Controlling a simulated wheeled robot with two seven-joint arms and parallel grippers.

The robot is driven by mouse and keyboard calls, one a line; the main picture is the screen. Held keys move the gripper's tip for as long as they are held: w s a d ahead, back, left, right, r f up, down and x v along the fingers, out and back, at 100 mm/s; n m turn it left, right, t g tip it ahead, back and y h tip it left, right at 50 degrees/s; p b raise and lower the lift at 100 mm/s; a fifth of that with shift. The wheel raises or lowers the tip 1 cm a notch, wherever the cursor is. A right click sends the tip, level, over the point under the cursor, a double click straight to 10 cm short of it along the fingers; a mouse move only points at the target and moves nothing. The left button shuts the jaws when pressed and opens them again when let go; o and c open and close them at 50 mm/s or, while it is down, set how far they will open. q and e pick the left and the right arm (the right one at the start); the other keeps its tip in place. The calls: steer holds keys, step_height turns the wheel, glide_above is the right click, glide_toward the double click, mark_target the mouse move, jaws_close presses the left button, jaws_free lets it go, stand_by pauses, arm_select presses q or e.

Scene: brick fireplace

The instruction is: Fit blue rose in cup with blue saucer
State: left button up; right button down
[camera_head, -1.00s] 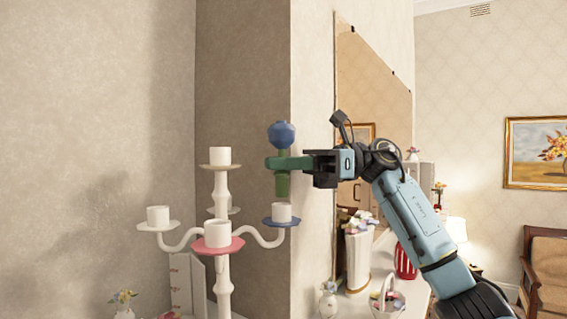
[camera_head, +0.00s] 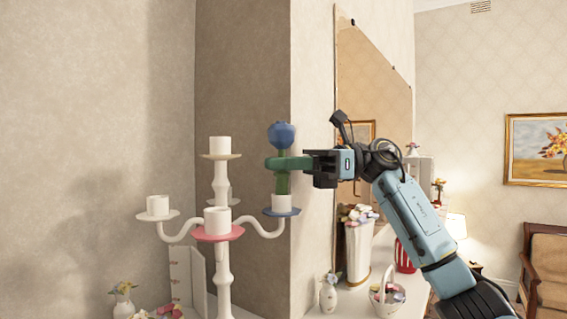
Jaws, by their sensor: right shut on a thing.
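The blue rose (camera_head: 281,135) has a blue head and a green stem and stands upright. My right gripper (camera_head: 290,163) is shut on its stem, just below the head. The cup with the blue saucer (camera_head: 282,203) is a white cup on the right arm of a white candelabra, and its blue saucer (camera_head: 282,212) shows around its base. The rose is directly above this cup. The stem's lower end meets the cup's rim in the picture; whether it is inside or behind the rim I cannot tell. My left gripper is not in view.
The candelabra (camera_head: 222,262) also bears a cup on a pink saucer (camera_head: 217,233), one on a left saucer (camera_head: 158,215) and a taller one (camera_head: 220,156). A wall corner stands close behind. Flower vases (camera_head: 357,250) and a basket (camera_head: 387,298) stand at lower right.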

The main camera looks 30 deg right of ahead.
steer(key=shift+f+b, duration=0.65)
steer(key=shift+f, duration=0.25)
steer(key=c, duration=1.4)
jaws_free()
steer(key=b+v, duration=0.1)
steer(key=v, duration=1.2)
steer(key=shift+s+d+b, duration=0.15)
steer(key=shift+b, duration=0.15)
